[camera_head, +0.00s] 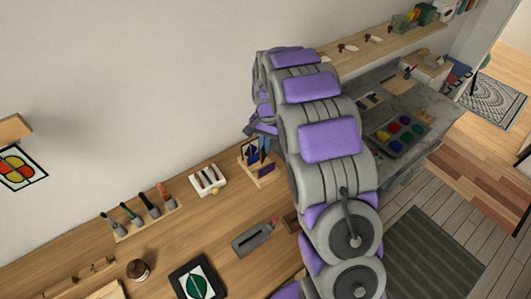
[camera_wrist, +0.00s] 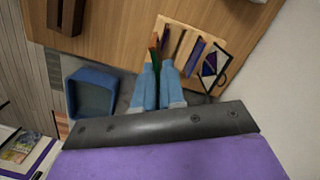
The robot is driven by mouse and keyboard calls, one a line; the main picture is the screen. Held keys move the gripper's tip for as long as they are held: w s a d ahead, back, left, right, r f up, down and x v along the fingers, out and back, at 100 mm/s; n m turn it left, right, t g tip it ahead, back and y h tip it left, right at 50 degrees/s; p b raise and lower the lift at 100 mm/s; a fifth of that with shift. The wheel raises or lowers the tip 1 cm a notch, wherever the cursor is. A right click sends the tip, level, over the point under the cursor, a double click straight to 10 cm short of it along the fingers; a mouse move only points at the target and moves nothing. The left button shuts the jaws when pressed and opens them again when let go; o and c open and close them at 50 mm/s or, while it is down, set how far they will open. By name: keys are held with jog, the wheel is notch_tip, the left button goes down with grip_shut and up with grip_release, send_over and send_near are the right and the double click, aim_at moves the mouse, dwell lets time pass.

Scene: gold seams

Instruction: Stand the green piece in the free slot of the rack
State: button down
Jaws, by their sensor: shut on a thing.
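The wooden rack (camera_wrist: 180,24) stands on the wooden bench and holds several flat upright pieces, including a purple one (camera_wrist: 195,58). In the head view the rack (camera_head: 272,181) is partly hidden by my arm. My gripper (camera_wrist: 160,66) has light blue fingers close together at the rack's left side. It is shut on the green piece (camera_wrist: 154,46), which shows as a thin edge-on strip just beyond the fingertips, beside the rack's leftmost part. In the head view my gripper (camera_head: 265,145) is right above the rack. Whether the green piece sits inside a slot is hidden.
A blue bin (camera_wrist: 91,92) is left of my gripper in the wrist view. In the head view, a white holder (camera_head: 208,180) with tools stands left of the rack, and a framed leaf panel (camera_head: 196,280) lies in front. The wall is close behind.

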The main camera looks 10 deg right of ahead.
jog(key=shift+w+a+f+m+b, duration=0.3)
jog(key=shift+w+f+m+b, duration=0.5)
jog(key=shift+f, duration=0.85)
jog(key=shift+w+a+f+m+b, duration=0.25)
jog(key=shift+w+f+m+b, duration=0.15)
jog(key=shift+f+m, duration=1)
jog(key=shift+w+a+f+m+b, duration=0.3)
jog(key=shift+w+f+m+b, duration=0.35)
jog(key=shift+f, duration=1.25)
jog(key=shift+d+t, duration=0.3)
jog(key=shift+d, duration=0.1)
jog(key=shift+a+p, duration=0.3)
jog(key=shift+p, duration=0.05)
jog(key=shift+d+p, duration=0.15)
jog(key=shift+p, duration=0.25)
jog(key=shift+s+f+p, duration=0.1)
jog(key=shift+f+p, duration=0.75)
jog(key=shift+f, duration=0.9)
